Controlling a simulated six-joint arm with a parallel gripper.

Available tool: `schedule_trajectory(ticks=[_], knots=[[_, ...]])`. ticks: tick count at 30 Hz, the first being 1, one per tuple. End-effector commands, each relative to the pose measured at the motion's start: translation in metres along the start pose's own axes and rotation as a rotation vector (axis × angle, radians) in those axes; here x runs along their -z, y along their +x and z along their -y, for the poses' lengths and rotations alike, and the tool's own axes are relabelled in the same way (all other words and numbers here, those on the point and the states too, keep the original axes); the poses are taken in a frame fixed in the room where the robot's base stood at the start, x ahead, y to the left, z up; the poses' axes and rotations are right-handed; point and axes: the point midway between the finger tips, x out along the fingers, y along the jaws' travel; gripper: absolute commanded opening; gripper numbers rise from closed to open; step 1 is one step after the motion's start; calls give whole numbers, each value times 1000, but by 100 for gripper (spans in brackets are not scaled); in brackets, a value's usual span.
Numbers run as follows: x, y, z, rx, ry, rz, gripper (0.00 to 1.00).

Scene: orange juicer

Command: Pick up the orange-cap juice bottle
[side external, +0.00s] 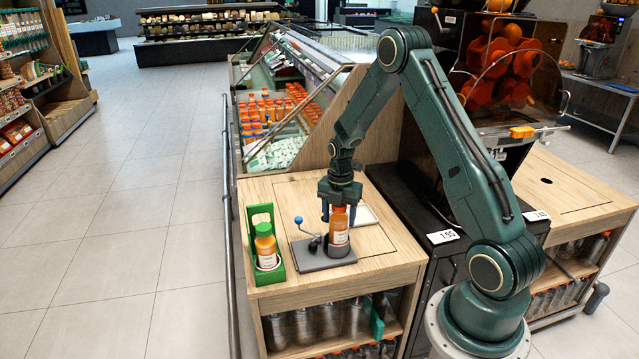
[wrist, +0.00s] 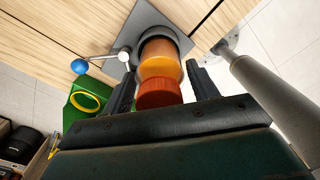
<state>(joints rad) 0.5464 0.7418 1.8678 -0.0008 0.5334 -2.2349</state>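The orange-cap juice bottle (side external: 340,232) stands upright in a grey fixture (side external: 322,258) with a blue-knobbed lever, on the wooden counter. In the wrist view its orange cap (wrist: 158,94) and amber body (wrist: 160,52) point toward my palm. My gripper (side external: 338,219) is above the bottle and points down. In the wrist view the fingers of my gripper (wrist: 159,66) straddle the bottle on both sides, with small gaps visible beside the cap. The bottle's lower end is hidden inside the fixture.
A green holder (side external: 253,216) with a green-capped juice bottle (side external: 265,246) stands left of the fixture. A white tray (side external: 367,215) lies behind my gripper. A glass display case (side external: 290,100) is behind the counter, and a metal rail (side external: 230,230) runs along its left.

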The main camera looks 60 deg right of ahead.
Motion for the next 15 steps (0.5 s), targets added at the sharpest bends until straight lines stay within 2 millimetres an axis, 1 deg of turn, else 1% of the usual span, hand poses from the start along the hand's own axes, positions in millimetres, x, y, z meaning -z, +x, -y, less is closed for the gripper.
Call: schedule_trajectory(ticks=[1,5,6,8,15], knots=[[0,0,0,0,0,0,48],[0,0,0,0,0,0,23],[0,0,0,0,0,0,15],[0,0,0,0,0,0,3],[0,-1,0,-1,0,1,2]])
